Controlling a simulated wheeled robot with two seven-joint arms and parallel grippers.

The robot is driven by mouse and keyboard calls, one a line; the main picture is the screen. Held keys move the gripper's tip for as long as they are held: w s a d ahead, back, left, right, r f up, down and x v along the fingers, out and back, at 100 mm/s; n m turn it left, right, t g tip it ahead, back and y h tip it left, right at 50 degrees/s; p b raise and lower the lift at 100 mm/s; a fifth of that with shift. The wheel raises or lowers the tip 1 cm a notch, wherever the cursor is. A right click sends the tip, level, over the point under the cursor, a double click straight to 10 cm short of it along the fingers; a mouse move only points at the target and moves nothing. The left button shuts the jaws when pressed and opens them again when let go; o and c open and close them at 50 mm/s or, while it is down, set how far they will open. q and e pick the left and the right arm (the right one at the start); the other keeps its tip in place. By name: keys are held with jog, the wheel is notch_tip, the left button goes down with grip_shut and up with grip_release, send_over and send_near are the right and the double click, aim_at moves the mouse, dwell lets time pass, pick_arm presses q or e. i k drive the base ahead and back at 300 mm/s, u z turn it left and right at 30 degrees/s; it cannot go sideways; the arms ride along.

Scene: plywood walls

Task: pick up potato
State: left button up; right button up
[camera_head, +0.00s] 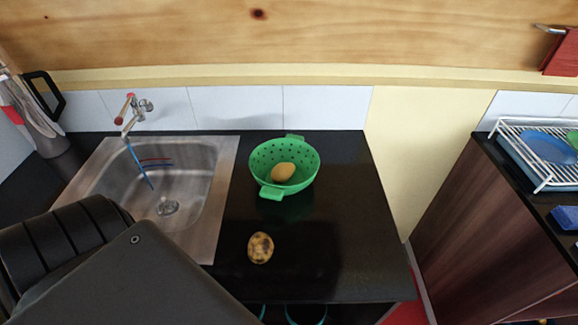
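A spotted yellow-brown potato (260,247) lies on the black countertop (318,245), near its front edge. A second, smoother tan potato-like item (283,172) lies inside a green colander (270,190) behind it. A dark link of my arm fills the lower left and covers the front left of the counter. I see no fingertips of either gripper. Neither potato is touched by anything of mine in view.
A steel sink (205,213) with a red-handled tap (128,108) is on the left. A kettle-like jug (47,125) stands at the far left. A white dish rack (535,155) sits on a separate right counter, across a gap. Counter right of the spotted potato is clear.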

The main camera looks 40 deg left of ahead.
aim_at(260, 247)
jog(key=u, duration=1.4)
